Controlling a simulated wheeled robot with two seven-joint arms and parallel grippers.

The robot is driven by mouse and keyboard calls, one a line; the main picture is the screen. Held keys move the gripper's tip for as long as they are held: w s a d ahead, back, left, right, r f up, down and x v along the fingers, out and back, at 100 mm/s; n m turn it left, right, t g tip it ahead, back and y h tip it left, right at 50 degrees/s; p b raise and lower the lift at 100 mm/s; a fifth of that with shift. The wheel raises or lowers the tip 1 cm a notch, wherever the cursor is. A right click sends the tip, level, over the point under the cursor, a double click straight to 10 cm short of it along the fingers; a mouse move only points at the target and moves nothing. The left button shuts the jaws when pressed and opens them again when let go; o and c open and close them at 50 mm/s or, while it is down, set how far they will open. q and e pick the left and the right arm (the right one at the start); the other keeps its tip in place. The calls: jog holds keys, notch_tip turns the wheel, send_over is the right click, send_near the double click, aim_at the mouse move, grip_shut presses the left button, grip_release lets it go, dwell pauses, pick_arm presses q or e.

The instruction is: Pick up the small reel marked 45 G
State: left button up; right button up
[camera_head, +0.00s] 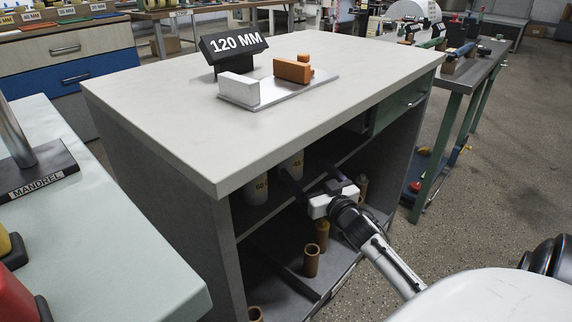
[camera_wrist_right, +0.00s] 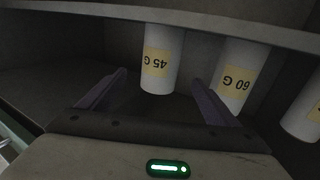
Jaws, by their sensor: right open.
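The small reel marked 45 G (camera_wrist_right: 158,72) is a white cylinder with a yellow label, upside down in the right wrist view. In the head view a white reel (camera_head: 292,164), apparently the same one, stands inside the cabinet under the worktop, partly hidden. My right gripper (camera_head: 306,181) reaches into the cabinet, open and empty. In the right wrist view the reel appears between the lines of the right gripper's two fingers (camera_wrist_right: 160,78), beyond them; I cannot tell how far. My left gripper is not in view.
A white reel marked 60 G (camera_wrist_right: 234,80) is close beside the right-hand finger in the wrist view; another reel (camera_wrist_right: 303,112) is farther right. Brown cores (camera_head: 311,261) stand on the lower shelf. The worktop (camera_head: 170,100) overhangs the cabinet.

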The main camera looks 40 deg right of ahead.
aim_at(296, 160)
jog(key=b+x, duration=0.1)
jog(key=x, duration=0.2)
jog(key=b+x, duration=0.2)
jog(key=x, duration=0.2)
jog(key=shift+w+f, duration=0.15)
jog(key=shift+w+d, duration=0.1)
jog(key=shift+w, duration=0.5)
jog(key=c, duration=1.3)
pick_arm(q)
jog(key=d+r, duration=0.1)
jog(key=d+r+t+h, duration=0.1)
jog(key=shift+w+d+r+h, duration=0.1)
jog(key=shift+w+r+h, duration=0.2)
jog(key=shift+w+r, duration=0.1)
pick_arm(e)
jog(key=shift+r, duration=0.2)
jog(key=shift+c, duration=0.5)
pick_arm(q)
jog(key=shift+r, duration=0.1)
pick_arm(e)
jog(key=shift+r, duration=0.1)
